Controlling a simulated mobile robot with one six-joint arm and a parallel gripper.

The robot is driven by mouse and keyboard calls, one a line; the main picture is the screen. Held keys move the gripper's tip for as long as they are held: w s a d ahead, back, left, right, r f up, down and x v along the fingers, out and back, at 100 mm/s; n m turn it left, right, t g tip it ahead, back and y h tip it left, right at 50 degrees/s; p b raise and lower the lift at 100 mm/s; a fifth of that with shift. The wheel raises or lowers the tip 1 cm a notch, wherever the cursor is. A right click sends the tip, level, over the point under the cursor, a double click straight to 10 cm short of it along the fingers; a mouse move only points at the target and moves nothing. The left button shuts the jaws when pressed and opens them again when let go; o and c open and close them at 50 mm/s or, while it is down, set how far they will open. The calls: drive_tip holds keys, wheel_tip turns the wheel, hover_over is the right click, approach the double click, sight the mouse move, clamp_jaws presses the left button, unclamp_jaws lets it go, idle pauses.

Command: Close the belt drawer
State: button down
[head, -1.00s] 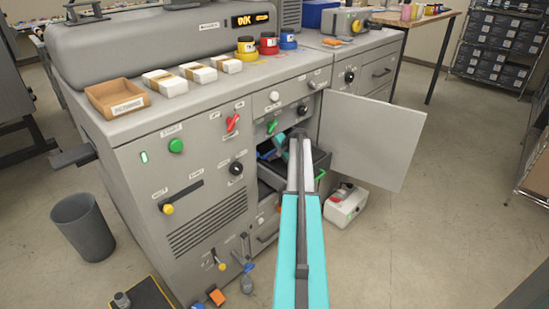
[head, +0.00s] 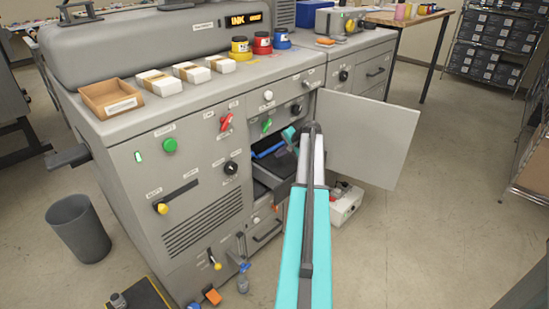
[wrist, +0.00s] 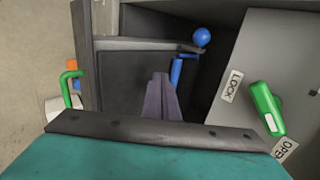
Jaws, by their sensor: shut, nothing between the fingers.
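The belt drawer shows in the wrist view as a dark grey box with a rim (wrist: 145,44) and a green handle (wrist: 68,90) on its left side. In the head view my fingertips are hidden.
The compartment door (head: 368,140) stands open to the right. A green lever (wrist: 266,108) by LOCK and OPEN labels is close to my gripper. A blue ball (wrist: 201,36) is near the fingers. A white box (head: 345,205) stands on the floor below the door.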

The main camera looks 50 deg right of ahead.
drive_tip(key=shift+v, duration=1.45)
drive_tip(key=shift+a, duration=0.15)
drive_tip(key=s+a+f+b, duration=0.2)
drive_tip(key=s+a, duration=0.1)
drive_tip(key=s, duration=0.6)
drive_tip(key=s+a+f+t+b, duration=0.1)
drive_tip(key=s+a, duration=0.3)
drive_tip(key=s, duration=0.6)
drive_tip(key=shift+a+f+b, duration=0.25)
drive_tip(key=shift+f+b, duration=0.25)
drive_tip(key=shift+f, duration=0.35)
drive_tip(key=shift+w+f, duration=0.1)
drive_tip(key=shift+w, duration=0.05)
